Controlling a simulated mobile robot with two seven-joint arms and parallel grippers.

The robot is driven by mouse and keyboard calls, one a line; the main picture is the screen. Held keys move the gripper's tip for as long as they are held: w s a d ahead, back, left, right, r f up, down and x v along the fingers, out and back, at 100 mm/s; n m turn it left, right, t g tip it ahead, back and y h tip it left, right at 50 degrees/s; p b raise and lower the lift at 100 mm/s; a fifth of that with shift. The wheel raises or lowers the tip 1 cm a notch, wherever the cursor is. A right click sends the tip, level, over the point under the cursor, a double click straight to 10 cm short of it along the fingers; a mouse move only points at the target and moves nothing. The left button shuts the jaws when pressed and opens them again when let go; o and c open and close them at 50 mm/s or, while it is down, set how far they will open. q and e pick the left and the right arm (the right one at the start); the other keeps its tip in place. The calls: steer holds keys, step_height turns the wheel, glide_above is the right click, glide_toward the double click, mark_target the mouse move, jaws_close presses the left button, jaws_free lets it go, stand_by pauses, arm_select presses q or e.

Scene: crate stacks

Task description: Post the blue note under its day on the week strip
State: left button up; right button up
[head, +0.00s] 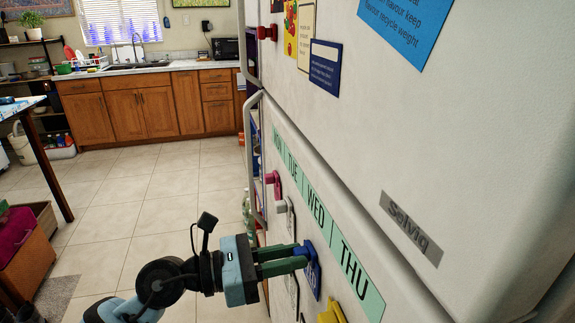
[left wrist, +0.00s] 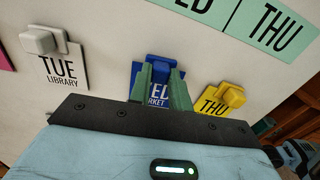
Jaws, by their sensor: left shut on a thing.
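The blue note (head: 313,280) is at the fridge door, below the WED cell of the pale green week strip (head: 333,232). The gripper also shows in the left wrist view (left wrist: 163,82). I cannot tell whether the note touches the door.
A white TUE library note (left wrist: 66,72) is left of the blue note, and a yellow THU note (left wrist: 215,101) close on its right. A pink magnet piece (head: 272,180) is farther along the door. The fridge handle (head: 252,150) projects at the door's left edge.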

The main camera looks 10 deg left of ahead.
stand_by(0.4)
arm_select(q)
steer(key=o, duration=0.9)
steer(key=shift+d, duration=0.1)
steer(key=shift+c, duration=0.2)
steer(key=b+v, duration=0.1)
steer(key=v, duration=0.5)
steer(key=shift+a+f, duration=0.1)
steer(key=shift+a, duration=0.2)
